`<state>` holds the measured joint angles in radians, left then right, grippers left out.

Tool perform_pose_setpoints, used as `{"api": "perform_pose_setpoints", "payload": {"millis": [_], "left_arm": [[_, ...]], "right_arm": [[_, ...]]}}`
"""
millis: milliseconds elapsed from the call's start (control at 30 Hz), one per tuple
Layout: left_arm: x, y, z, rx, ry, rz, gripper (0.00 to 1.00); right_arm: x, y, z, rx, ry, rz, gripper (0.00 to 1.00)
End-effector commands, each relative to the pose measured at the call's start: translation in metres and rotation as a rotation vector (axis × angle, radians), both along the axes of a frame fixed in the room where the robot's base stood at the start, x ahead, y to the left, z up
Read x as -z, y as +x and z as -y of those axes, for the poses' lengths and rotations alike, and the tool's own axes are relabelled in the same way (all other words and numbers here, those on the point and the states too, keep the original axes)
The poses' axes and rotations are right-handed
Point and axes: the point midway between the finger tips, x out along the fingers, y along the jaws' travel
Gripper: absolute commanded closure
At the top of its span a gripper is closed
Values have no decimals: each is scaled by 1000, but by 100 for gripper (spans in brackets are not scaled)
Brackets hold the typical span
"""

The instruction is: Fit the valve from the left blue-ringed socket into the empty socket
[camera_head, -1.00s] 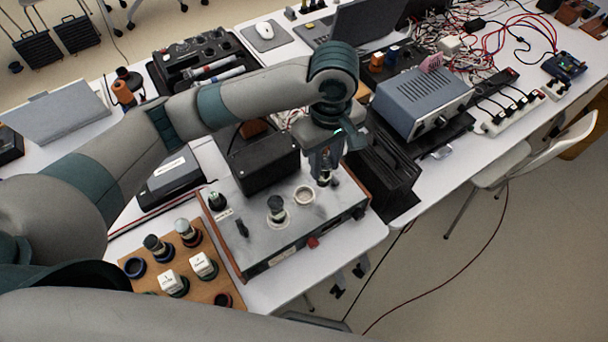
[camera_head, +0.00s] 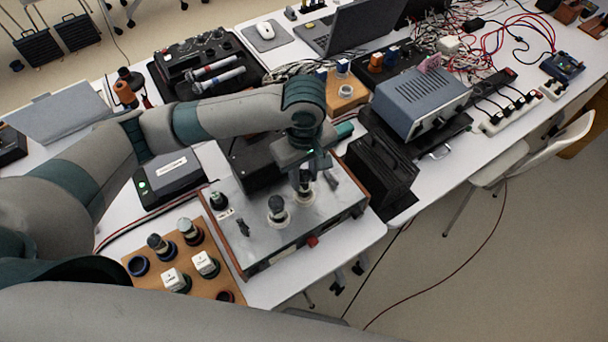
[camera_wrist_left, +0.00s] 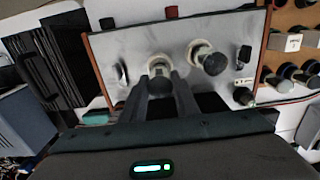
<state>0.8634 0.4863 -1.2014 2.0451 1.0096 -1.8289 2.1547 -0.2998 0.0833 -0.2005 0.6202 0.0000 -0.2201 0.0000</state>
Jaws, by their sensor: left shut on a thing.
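My left gripper (camera_head: 304,176) points down over the tester's metal top (camera_head: 262,236). It is shut on a small dark valve (camera_head: 304,187), mostly hidden between the fingers. The valve is right at the pale-ringed socket (camera_head: 305,198); I cannot tell whether it is seated in it. In the left wrist view the fingers (camera_wrist_left: 162,88) reach to the pale socket ring (camera_wrist_left: 158,60). The left blue-ringed socket (camera_head: 138,265) on the wooden board is empty. My right gripper is not in view.
Another valve (camera_head: 277,208) stands in the tester's neighbouring socket, close by. The wooden board (camera_head: 205,287) carries more valves and two white boxes. A black box (camera_head: 382,178) stands right of the tester. A red knob (camera_head: 312,241) is on the tester's front.

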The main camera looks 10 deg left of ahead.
Motion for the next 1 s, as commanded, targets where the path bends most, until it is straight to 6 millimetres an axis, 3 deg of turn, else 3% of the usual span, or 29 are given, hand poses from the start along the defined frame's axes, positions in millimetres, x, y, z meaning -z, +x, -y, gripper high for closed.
{"api": "perform_pose_setpoints", "payload": {"millis": [133,667,700,767,1000], "left_arm": [[10,0,0,0,1,1,95],[16,0,0,0,0,0,95],[17,0,0,0,0,0,70],[17,0,0,1,-1,1,55],[17,0,0,0,1,1,53]], "right_arm": [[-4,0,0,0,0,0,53],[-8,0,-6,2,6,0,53],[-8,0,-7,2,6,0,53],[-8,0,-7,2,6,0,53],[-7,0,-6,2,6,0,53]]}}
